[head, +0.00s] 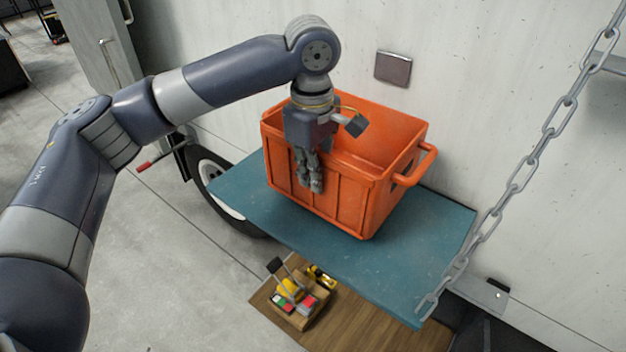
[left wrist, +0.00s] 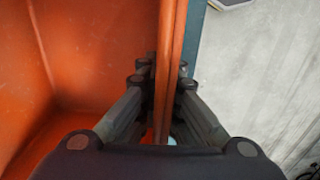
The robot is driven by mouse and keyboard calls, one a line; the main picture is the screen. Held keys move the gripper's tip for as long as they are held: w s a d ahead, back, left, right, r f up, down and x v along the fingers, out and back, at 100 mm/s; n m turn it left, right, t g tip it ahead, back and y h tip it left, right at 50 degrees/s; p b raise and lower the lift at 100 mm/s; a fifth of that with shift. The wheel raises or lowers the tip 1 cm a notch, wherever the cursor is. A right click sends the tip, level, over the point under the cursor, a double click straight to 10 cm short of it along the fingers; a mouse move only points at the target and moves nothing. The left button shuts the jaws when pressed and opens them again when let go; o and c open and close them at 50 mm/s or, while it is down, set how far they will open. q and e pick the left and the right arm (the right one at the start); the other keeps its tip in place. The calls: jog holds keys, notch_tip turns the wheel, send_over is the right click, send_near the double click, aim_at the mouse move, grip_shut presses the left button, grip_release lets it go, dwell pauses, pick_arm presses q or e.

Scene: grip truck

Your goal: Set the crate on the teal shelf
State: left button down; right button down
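An orange crate (head: 345,200) sits upright on the teal shelf (head: 410,262), toward its back by the wall. It looks empty where its inside shows. My left gripper (head: 316,188) comes down from above at the crate's near wall. In the left wrist view its fingers (left wrist: 161,100) lie on both sides of the crate's rim (left wrist: 172,55), close against it, and look shut on it. The shelf also shows as a strip beside the rim (left wrist: 193,35). My right gripper is in neither view. The crate's underside is hidden.
A chain (head: 520,172) runs down to the shelf's right front corner. A wheel (head: 215,190) stands left of the shelf. Below is a wooden board (head: 385,327) with a small tray of coloured items (head: 296,302). The shelf's right part is bare.

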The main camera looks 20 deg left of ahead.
aim_at(313, 208)
pick_arm(q)
jog(key=shift+f+p, duration=0.35)
notch_tip(313, 208, down, 3)
jog(key=shift+w+a+r+p, duration=0.1)
jog(key=shift+w+r+p, duration=0.1)
jog(key=shift+p, duration=0.4)
jog(key=shift+s, duration=0.1)
jog(key=shift+f, duration=0.15)
jog(key=c, duration=1.8)
grip_release()
jog(key=shift+f, duration=0.1)
jog(key=shift+s, duration=0.1)
